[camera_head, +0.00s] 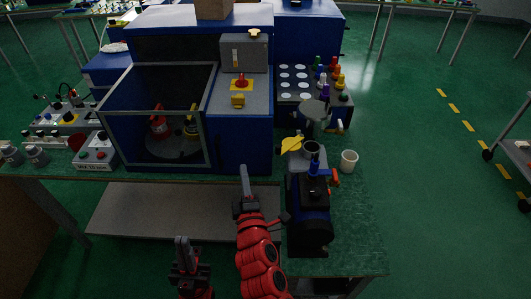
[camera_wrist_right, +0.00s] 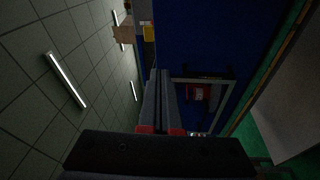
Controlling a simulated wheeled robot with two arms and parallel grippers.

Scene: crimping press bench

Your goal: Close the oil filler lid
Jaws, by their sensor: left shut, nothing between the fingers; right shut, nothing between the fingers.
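The dark blue press (camera_head: 308,210) stands at the right front of the bench. At its top is a grey round filler opening (camera_head: 311,149), and a yellow flap (camera_head: 291,145) stands tilted up at its left side; it looks like the oil filler lid, standing open. My right gripper (camera_head: 244,173) is shut and empty, left of the press and apart from the lid. Its closed fingers also show in the right wrist view (camera_wrist_right: 159,90), where the lid does not appear. My left gripper (camera_head: 183,242) is shut and empty, in front of the bench edge, far from the lid.
A white cup (camera_head: 349,160) stands right of the filler, and a grey funnel-like part (camera_head: 315,112) rises behind it. A blue cabinet with an open-fronted chamber (camera_head: 158,115) fills the left.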

